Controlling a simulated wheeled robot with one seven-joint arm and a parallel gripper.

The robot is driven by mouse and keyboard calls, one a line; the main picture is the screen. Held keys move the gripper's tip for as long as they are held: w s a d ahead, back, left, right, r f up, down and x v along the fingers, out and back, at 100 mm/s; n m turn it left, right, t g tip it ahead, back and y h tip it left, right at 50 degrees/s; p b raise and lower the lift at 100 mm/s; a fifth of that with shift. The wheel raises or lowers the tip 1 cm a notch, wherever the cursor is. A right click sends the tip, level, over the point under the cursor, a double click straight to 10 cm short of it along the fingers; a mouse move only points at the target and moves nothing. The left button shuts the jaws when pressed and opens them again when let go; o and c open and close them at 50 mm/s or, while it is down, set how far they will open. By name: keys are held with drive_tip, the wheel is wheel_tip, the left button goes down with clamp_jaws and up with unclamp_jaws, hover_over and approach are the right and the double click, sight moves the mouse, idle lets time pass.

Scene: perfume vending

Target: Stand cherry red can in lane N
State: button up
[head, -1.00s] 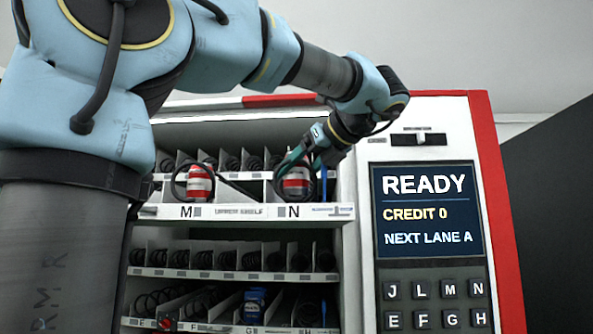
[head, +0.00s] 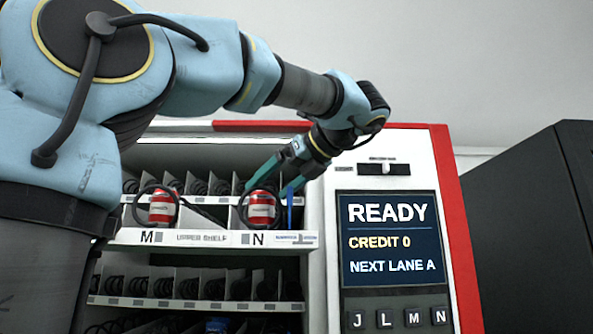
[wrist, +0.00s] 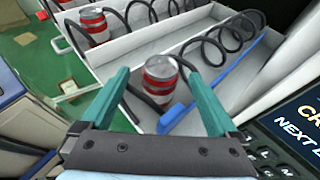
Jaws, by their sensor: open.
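The cherry red can (head: 262,207), red with a pale band, stands upright at the front of lane N on the upper shelf, in front of the lane's dark coil. In the wrist view the can (wrist: 160,82) lies beyond and between my green fingertips, with a visible gap on both sides. My gripper (head: 268,187) is open and empty, reaching down from the upper right over the can. The wrist view shows both spread fingers of my gripper (wrist: 157,78). The lane N label (head: 258,239) is on the shelf edge below the can.
A similar red can (head: 162,207) stands in lane M to the left. A blue strip (wrist: 212,82) runs along the right side of lane N. The display panel (head: 389,240) is to the right, a lower shelf (head: 195,304) below.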

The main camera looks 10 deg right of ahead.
drive_tip(key=b+v, duration=0.1)
drive_tip(key=v, duration=0.7)
drive_tip(key=shift+s+d, duration=0.2)
drive_tip(key=shift+d+r, duration=0.1)
